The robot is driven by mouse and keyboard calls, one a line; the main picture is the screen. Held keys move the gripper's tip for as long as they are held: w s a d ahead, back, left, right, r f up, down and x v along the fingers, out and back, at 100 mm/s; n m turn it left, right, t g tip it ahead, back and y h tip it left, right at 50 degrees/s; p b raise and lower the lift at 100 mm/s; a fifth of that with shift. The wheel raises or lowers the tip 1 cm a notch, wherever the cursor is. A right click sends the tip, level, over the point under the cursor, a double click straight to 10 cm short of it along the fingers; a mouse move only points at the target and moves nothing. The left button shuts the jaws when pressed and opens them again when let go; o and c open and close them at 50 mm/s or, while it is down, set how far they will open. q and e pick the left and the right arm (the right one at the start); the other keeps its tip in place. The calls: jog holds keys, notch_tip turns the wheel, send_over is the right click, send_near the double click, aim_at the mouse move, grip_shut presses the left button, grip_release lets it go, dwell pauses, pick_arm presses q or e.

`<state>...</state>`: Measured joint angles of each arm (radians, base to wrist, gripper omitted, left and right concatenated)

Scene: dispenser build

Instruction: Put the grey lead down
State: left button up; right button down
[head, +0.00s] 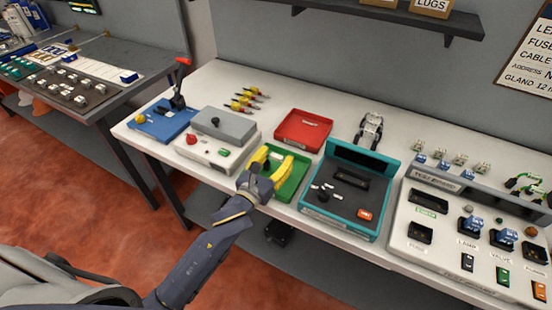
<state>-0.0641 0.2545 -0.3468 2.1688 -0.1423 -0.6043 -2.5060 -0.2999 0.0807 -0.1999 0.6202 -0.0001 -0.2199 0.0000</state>
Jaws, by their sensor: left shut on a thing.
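My left gripper (273,160), with yellow fingers, is over the green tray (294,183) on the white bench. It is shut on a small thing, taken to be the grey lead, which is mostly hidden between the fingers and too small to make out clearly. Whether it touches the tray floor cannot be told. My right gripper is not in view.
A red tray (303,131) lies behind the green one. A teal-framed dark box (343,204) stands close on the right, and a grey-lidded box (223,124) on the left. Bench around the red tray is clear.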

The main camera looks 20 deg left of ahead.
pick_arm(q)
jog(key=shift+f, duration=0.1)
jog(key=o, duration=1.2)
jog(key=v, duration=1.2)
